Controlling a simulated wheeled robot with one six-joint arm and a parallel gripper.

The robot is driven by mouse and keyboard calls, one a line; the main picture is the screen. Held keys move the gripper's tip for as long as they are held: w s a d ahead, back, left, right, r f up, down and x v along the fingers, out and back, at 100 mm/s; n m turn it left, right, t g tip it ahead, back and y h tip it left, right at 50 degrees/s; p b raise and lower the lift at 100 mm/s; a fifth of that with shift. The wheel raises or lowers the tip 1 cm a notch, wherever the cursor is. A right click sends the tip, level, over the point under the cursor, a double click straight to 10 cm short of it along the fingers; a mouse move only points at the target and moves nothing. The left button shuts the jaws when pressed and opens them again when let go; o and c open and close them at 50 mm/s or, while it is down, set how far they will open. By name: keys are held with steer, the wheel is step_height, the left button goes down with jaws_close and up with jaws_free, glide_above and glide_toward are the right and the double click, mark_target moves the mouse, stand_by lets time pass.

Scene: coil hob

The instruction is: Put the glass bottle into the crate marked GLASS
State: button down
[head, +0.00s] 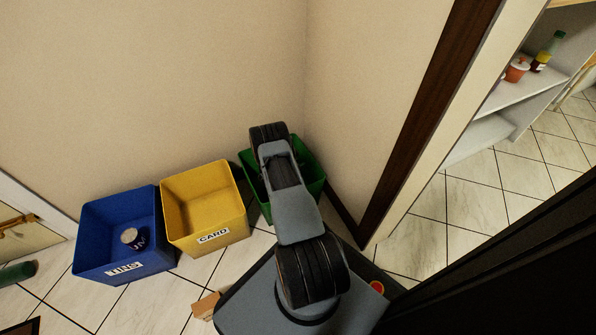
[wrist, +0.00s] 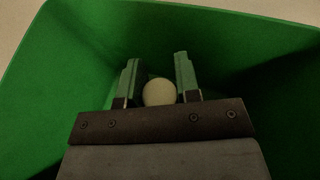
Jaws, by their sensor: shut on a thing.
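My gripper (wrist: 160,85) is inside the green crate (wrist: 60,70), its fingers on either side of a pale, round-ended thing (wrist: 159,92) and shut on it. Only its end shows, so I cannot tell whether it is the glass bottle. In the head view the green crate (head: 313,170) stands in the corner at the right end of the row. My arm covers its middle and front, so no label shows, and the gripper itself is hidden there. The crate walls surround the fingers in the wrist view.
A yellow CARD crate (head: 205,205) and a blue TINS crate (head: 118,235) with a tin (head: 129,236) inside stand left of it. A small brown block (head: 206,306) lies on the floor. A green cylinder (head: 18,273) is far left. A shelf (head: 515,92) at right holds a bottle (head: 548,52).

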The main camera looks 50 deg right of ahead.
step_height(320, 180, down, 3)
steer(key=shift+r+b, duration=0.2)
steer(key=shift+b, duration=0.25)
steer(key=shift+r, duration=0.1)
steer(key=c, duration=0.8)
jaws_free()
